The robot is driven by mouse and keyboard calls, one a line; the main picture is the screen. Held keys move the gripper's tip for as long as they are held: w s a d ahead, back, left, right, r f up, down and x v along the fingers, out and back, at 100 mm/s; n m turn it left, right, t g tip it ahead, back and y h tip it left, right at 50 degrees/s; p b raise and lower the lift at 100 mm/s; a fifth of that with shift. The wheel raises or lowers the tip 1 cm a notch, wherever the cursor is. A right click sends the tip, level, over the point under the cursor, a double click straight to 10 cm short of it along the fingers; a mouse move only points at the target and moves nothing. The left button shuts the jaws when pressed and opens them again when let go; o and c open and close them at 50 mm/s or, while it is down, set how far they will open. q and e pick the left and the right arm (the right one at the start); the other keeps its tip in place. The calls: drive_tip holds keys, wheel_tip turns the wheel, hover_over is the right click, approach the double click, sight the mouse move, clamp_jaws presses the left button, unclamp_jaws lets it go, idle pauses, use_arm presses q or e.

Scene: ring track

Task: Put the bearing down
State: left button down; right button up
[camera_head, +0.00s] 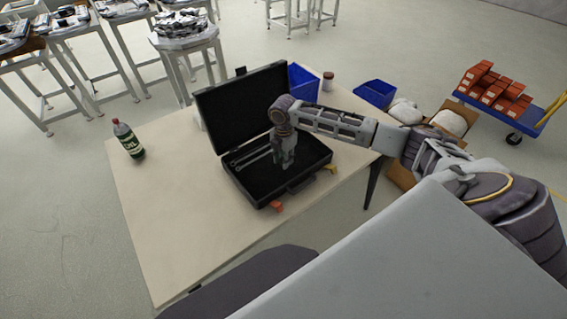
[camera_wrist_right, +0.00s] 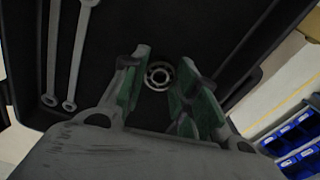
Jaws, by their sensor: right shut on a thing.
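The bearing (camera_wrist_right: 158,75) is a small metal ring with a hole in its middle. In the right wrist view it sits between the green-padded fingertips of my right gripper (camera_wrist_right: 153,88), which is shut on it. In the head view my right gripper (camera_head: 284,160) points down over the inside of the open black case (camera_head: 262,194), and the bearing cannot be made out there. How far the bearing is above the case floor is hard to tell. My left gripper is not in view.
Wrenches (camera_wrist_right: 78,55) lie in the case's left part. The case lid (camera_head: 235,105) stands open at the back. A green bottle (camera_head: 128,140) stands on the table (camera_head: 165,215) at left. A blue bin (camera_head: 304,83) is behind the case, and orange-handled items (camera_head: 277,207) lie at its front.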

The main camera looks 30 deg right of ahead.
wheel_tip(320, 180, down, 2)
drive_tip(key=shift+f, duration=0.45)
drive_tip(key=o, duration=1)
drive_tip(key=shift+o, duration=0.2)
wheel_tip(320, 180, up, 7)
drive_tip(key=shift+f, duration=0.15)
wheel_tip(320, 180, up, 4)
drive_tip(key=shift+r, duration=0.75)
